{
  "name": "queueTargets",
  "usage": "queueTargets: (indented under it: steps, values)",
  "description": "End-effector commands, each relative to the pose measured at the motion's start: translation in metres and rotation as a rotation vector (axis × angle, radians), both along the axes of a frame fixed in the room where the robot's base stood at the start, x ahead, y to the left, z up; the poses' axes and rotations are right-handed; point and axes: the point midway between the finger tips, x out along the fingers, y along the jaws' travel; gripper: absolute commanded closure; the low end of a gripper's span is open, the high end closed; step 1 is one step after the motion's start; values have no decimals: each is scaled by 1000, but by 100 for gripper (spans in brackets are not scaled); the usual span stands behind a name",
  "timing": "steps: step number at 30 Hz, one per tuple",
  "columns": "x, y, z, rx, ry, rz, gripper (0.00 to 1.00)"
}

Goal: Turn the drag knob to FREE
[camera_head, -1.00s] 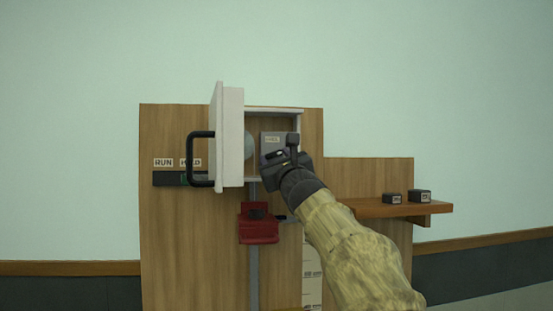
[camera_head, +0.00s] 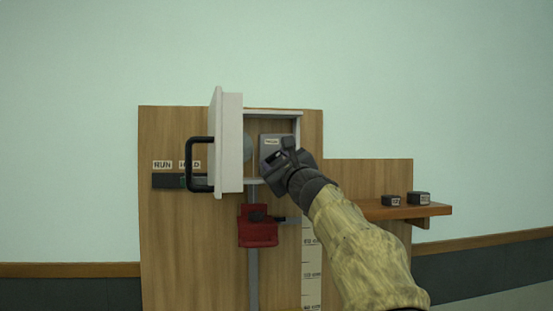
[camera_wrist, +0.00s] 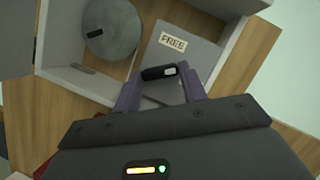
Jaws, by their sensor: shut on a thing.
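The drag knob (camera_wrist: 152,74) is a small black bar with a white mark at its right end in the wrist view. It sits at the lower edge of a grey block (camera_wrist: 186,62) with a label reading FREE (camera_wrist: 173,42). My gripper (camera_wrist: 160,78) is shut on the knob, a purple finger at each end of it. In the head view my gripper (camera_head: 279,160) reaches into the open white box in front of the grey block (camera_head: 272,140); there it hides the knob, and the label is too small to read.
The white box door (camera_head: 229,145) with a black handle (camera_head: 198,164) stands open to the left. A grey disc (camera_wrist: 111,28) is beside the block. Below are a red carriage (camera_head: 258,228) on a rail and a scale. A wooden shelf (camera_head: 408,211) at right holds two dark blocks.

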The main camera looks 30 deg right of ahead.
Motion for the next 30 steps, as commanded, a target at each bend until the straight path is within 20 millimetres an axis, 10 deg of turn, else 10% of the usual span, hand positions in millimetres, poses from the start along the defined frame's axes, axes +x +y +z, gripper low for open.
queueTargets:
  steps: [30]
  values:
    - [-1, -3, 8, -848, 244, 2, 81]
